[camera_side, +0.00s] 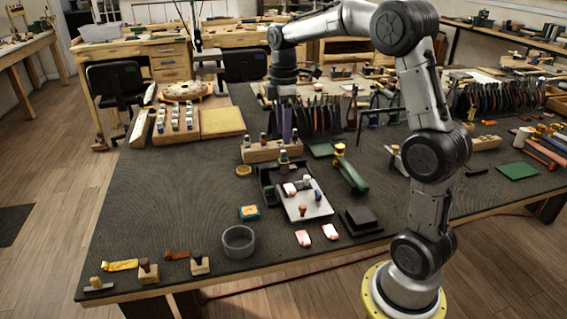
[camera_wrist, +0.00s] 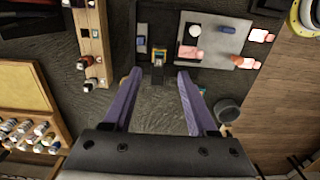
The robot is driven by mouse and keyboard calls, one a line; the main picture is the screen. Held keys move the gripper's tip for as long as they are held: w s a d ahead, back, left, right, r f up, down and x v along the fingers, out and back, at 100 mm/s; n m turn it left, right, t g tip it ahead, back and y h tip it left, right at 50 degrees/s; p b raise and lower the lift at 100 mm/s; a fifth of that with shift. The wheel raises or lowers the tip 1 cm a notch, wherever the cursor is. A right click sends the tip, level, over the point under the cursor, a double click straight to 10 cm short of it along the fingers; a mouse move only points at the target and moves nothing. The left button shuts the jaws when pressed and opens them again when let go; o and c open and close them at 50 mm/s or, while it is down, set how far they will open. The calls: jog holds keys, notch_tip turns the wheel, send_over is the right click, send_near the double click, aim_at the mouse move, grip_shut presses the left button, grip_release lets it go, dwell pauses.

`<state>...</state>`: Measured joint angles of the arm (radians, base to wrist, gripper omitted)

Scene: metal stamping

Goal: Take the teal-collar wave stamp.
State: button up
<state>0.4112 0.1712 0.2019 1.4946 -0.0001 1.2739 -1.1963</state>
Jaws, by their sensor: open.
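My gripper (camera_wrist: 159,74) is open and empty, its purple fingers pointing at the bench mat in the wrist view. In the side view my gripper (camera_side: 284,136) hangs above the wooden stamp rack (camera_side: 258,153). A small upright stamp (camera_wrist: 158,57) with blue and yellow parts stands just beyond and between the fingertips, at the edge of the dark tray (camera_wrist: 147,20). It seems to be the stamp (camera_side: 283,157) in front of the rack in the side view. Several stamps stand in the rack (camera_wrist: 98,45). I cannot make out a teal collar or wave mark on any.
A grey ring dish (camera_side: 238,241) and an orange-teal pad (camera_side: 249,212) lie nearby. Pliers stand behind the rack.

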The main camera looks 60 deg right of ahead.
aim_at(283, 151)
jog(key=shift+w+f, duration=0.1)
jog(key=shift+f, duration=3)
